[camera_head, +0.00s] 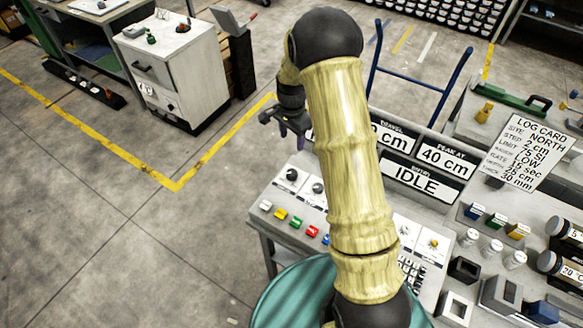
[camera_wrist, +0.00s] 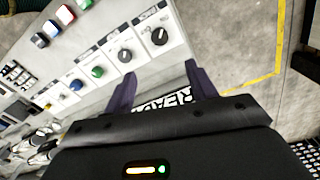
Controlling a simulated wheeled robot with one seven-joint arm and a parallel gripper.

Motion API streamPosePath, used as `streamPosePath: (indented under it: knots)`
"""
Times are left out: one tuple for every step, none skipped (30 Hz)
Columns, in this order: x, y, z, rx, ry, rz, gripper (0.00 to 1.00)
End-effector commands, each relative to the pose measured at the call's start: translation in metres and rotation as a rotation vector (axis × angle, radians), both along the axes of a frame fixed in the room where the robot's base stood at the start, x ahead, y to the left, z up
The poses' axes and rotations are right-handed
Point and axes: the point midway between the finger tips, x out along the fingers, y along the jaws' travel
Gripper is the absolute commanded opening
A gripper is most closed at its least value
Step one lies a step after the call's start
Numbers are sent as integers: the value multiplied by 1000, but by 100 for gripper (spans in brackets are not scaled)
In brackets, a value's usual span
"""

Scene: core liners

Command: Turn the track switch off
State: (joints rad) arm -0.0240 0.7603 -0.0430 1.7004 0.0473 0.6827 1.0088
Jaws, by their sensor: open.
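A grey control panel (camera_head: 300,202) carries two black rotary knobs, the left one (camera_head: 292,175) and the right one (camera_head: 318,188). In the wrist view two black knobs show on white plates, one near the top (camera_wrist: 158,36) and one lower left (camera_wrist: 124,55). The small labels are too blurred to tell which is the track switch. My gripper (camera_head: 300,138) hangs above the panel's back edge, behind the knobs. In the wrist view its dark purple fingers (camera_wrist: 160,84) are apart and empty, with the knobs beyond them. My arm hides the panel's middle.
A row of coloured buttons (camera_head: 296,222) lies in front of the knobs. Signs stand behind the panel, one reading IDLE (camera_head: 417,180). A log card (camera_head: 526,152), small blocks and jars crowd the right. A white cabinet (camera_head: 178,65) stands back left; the floor between is clear.

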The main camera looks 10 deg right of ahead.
Motion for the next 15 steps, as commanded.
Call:
streamPosePath:
  knots:
    - [0,0,0,0,0,1,57]
    - [0,0,0,0,0,1,57]
    - [0,0,0,0,0,2,57]
    - [0,0,0,0,0,2,57]
    - [0,0,0,0,0,3,57]
    - [-1,0,-1,0,0,3,57]
    - [-1,0,-1,0,0,3,57]
    - [-1,0,-2,0,1,4,57]
    - [-1,0,-4,0,1,4,57]
    - [-1,0,-6,0,2,4,57]
    - [-1,0,-8,0,2,4,57]
    - [-1,0,-12,0,2,4,57]
    - [-1,0,-16,0,4,4,57]
    - [-1,0,-20,0,4,4,57]
    - [-2,0,-25,0,4,5,57]
